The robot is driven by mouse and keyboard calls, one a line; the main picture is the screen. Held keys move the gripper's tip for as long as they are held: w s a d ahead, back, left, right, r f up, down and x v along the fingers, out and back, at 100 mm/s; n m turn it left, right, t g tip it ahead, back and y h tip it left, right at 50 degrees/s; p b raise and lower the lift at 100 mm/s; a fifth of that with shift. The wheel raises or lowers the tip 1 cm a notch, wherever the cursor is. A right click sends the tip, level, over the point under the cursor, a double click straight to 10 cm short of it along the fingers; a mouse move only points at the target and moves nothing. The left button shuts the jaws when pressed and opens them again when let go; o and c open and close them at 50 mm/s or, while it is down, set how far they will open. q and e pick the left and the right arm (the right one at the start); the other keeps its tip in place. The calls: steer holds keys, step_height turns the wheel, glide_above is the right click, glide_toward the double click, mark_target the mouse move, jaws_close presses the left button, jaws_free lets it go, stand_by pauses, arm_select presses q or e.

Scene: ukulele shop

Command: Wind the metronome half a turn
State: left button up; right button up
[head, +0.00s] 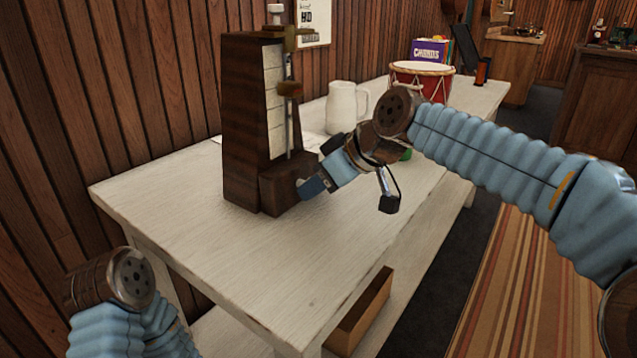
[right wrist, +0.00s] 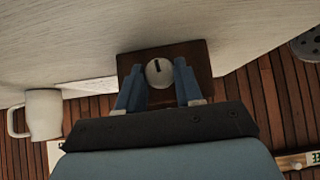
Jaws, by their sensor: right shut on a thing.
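The metronome (head: 243,125) is a tall dark wooden case with a pale scale and a pendulum rod, standing upright on the white table (head: 240,265). My right gripper (head: 312,187) is at its low front block on the right side. In the right wrist view, my right gripper (right wrist: 158,72) has one blue finger on each side of a round pale winding knob (right wrist: 160,78) with a dark mark, set on the metronome's dark wooden face (right wrist: 200,55). It is shut on the knob.
A white jug (head: 343,106) stands behind the metronome and also shows in the right wrist view (right wrist: 43,115). A red drum (head: 436,85) is farther back on the table. The near tabletop is clear. A wooden wall runs along the left.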

steer(key=shift+w+d+r+p, duration=0.1)
steer(key=shift+d+p, duration=0.05)
steer(key=shift+p, duration=0.2)
steer(key=shift+m+g+y, duration=0.3)
steer(key=shift+g+y, duration=0.1)
steer(key=shift+g, duration=0.1)
steer(key=o, duration=1)
steer(key=p+v, duration=0.1)
steer(key=v, duration=1.2)
steer(key=shift+s+d, duration=0.2)
